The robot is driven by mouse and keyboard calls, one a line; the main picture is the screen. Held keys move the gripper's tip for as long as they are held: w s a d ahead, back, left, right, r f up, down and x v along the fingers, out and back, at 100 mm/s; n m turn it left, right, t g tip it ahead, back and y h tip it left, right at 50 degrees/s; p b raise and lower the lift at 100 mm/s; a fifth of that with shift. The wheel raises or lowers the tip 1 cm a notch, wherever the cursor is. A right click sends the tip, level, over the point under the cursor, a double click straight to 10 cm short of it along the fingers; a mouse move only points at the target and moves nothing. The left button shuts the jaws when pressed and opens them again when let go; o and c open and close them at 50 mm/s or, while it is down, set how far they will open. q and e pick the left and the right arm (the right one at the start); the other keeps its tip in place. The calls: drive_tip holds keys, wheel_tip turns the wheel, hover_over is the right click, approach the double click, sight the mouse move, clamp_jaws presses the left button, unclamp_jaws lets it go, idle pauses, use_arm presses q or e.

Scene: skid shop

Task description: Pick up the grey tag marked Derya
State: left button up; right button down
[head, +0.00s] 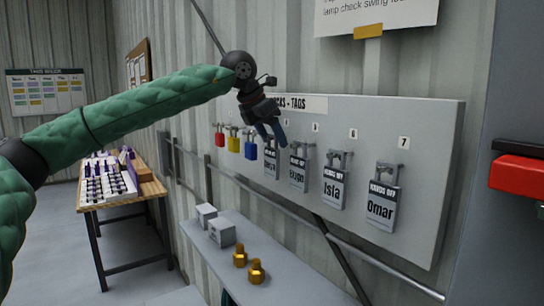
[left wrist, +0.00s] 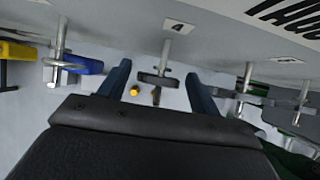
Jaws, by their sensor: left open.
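A row of grey tags hangs by shackles from pegs on the grey wall board (head: 440,200). The leftmost grey tag (head: 271,164) is partly hidden by my gripper; its name is small and hard to read. The tags to its right read what looks like Hugo (head: 298,172), then Ista (head: 334,188) and Omar (head: 381,205). My left gripper (head: 272,138) is open and empty, just above the leftmost grey tag. In the left wrist view its blue fingers (left wrist: 160,90) stand on either side of the shackle (left wrist: 158,79) at the plate marked 4. My right gripper is not in view.
Red (head: 219,138), yellow (head: 233,143) and blue (head: 250,149) padlocks hang left of the grey tags. Below, a shelf (head: 285,262) holds two grey boxes and brass pieces (head: 257,272). A wooden table (head: 115,200) stands at left.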

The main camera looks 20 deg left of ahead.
use_arm(q)
drive_tip(key=shift+f, duration=0.2)
drive_tip(key=c, duration=1.3)
drive_tip(key=shift+r, duration=0.1)
